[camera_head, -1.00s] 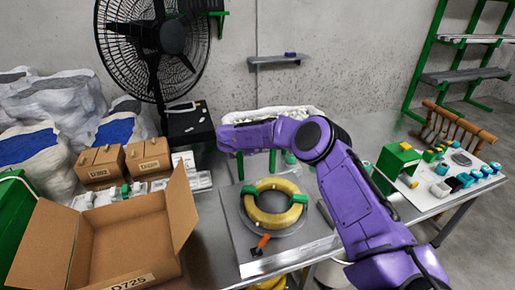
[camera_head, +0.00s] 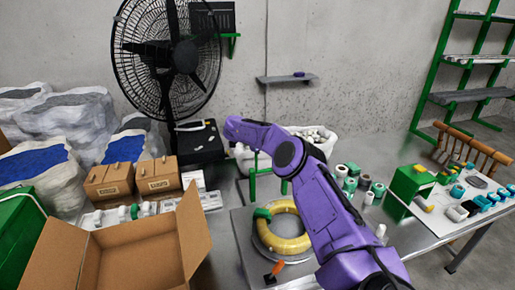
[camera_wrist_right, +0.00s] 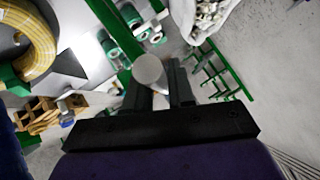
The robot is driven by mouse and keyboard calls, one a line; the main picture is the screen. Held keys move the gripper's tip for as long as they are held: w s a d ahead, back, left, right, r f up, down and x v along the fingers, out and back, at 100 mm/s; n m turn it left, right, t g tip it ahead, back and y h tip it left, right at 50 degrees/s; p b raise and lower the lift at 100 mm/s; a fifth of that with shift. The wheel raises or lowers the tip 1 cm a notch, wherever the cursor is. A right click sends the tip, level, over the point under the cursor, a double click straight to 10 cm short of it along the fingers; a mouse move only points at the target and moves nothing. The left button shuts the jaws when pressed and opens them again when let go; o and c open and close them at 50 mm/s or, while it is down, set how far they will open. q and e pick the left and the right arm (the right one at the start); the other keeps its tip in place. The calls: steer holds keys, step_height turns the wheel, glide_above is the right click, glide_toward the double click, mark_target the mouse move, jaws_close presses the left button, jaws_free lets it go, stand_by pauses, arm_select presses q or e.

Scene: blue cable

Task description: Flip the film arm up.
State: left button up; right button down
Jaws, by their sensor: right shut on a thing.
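In the right wrist view, a green bar (camera_wrist_right: 107,22) runs down to the gripper, with a pale round end (camera_wrist_right: 148,68) at the fingertips. The bar looks like the film arm, though its full shape is hidden. My right gripper (camera_wrist_right: 163,78) is shut on it, with the black fingers on either side just below the round end. In the head view, my purple right arm reaches over the table and hides the gripper. A green upright (camera_head: 252,185) shows below the arm. My left gripper is in neither view.
A yellow coil (camera_head: 262,238) lies on a round plate under my right arm. An open cardboard box (camera_head: 130,250) stands at the left, with small brown boxes (camera_head: 157,178) behind it. Several rolls (camera_head: 348,185) stand right of the arm. A fan (camera_head: 170,60) stands behind.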

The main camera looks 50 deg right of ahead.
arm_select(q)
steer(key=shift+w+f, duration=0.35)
arm_select(e)
steer(key=shift+w+d, duration=0.3)
steer(key=shift+w, duration=0.1)
steer(key=shift+r, duration=0.1)
steer(key=c, duration=1.1)
jaws_free()
steer(key=shift+w, duration=0.1)
steer(key=shift+d+f, duration=0.1)
steer(key=shift+f, duration=0.1)
arm_select(q)
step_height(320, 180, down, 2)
steer(key=b, duration=0.3)
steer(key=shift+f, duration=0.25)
arm_select(e)
steer(key=v, duration=1)
steer(key=shift+r, duration=0.15)
